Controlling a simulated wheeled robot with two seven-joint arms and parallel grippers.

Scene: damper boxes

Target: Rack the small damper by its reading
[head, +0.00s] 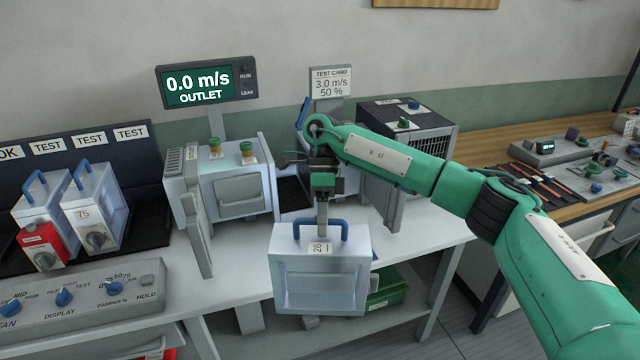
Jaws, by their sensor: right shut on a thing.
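My right gripper (322,210) is shut on the blue handle of a silver damper box (320,279) and holds it upright in front of the white bench. Its small top label is hard to read. Two more damper boxes with blue handles stand at the left under TEST signs: one labelled 75 (97,213) and one with a red tag (42,240). The outlet display (208,83) reads 0.0 m/s. The test card (331,84) reads 3.0 m/s, 50 %. My left gripper is not in view.
The test rig's left housing (230,190) has a panel standing out at its front. A vented dark-topped unit (412,115) stands behind my right arm. A knobbed control panel (80,298) lies front left. A wooden bench (485,140) at right carries small parts.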

